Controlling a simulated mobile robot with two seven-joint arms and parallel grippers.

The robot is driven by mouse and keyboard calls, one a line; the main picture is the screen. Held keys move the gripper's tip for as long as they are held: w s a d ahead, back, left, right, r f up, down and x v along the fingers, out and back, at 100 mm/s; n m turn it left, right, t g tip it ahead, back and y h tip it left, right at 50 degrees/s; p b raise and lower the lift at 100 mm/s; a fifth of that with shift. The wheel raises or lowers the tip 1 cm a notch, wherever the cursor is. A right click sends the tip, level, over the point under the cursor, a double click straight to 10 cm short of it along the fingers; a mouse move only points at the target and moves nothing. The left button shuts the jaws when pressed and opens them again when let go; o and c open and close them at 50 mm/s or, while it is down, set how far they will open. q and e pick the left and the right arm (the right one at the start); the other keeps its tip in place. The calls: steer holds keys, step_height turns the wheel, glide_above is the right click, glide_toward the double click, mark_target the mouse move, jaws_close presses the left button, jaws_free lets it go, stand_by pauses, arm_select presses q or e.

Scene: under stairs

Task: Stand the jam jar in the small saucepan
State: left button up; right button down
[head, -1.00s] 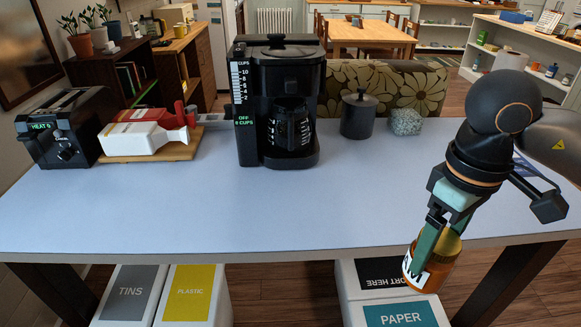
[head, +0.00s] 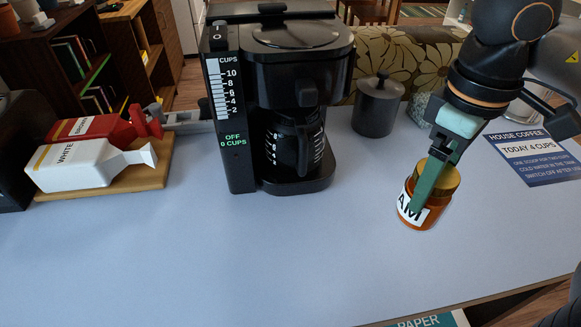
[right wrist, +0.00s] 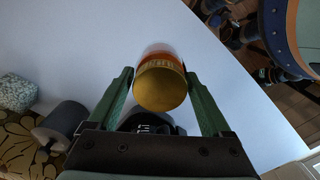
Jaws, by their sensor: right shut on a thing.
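The jam jar (head: 412,218) is amber with a gold lid and a white label reading "AM" in the visible part. My right gripper (head: 424,192) is shut on it, one green finger across its near side. In the head view it appears upright or slightly tilted over the right part of the table; I cannot tell whether it touches the top. In the right wrist view the gold lid (right wrist: 160,88) shows between the two green fingers. I see no small saucepan that I can make out in either view. My left gripper is not in view.
A black coffee maker (head: 285,100) stands mid-table. Behind the jar are a dark lidded canister (head: 376,108) and a speckled grey block (head: 432,108). A house coffee card (head: 535,155) lies right. Two bottles lie on a wooden board (head: 150,178) at left. The front table is clear.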

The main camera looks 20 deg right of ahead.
steer(key=shift+w, duration=0.4)
steer(key=w+f, duration=0.4)
steer(key=w+a+f, duration=0.1)
steer(key=w+f, duration=0.3)
steer(key=w, duration=0.1)
steer(key=w+a+f+b, duration=0.1)
steer(key=w+f, duration=0.3)
steer(key=shift+w+a+f, duration=0.2)
steer(key=shift+a+f, duration=0.05)
steer(key=shift+f, duration=0.2)
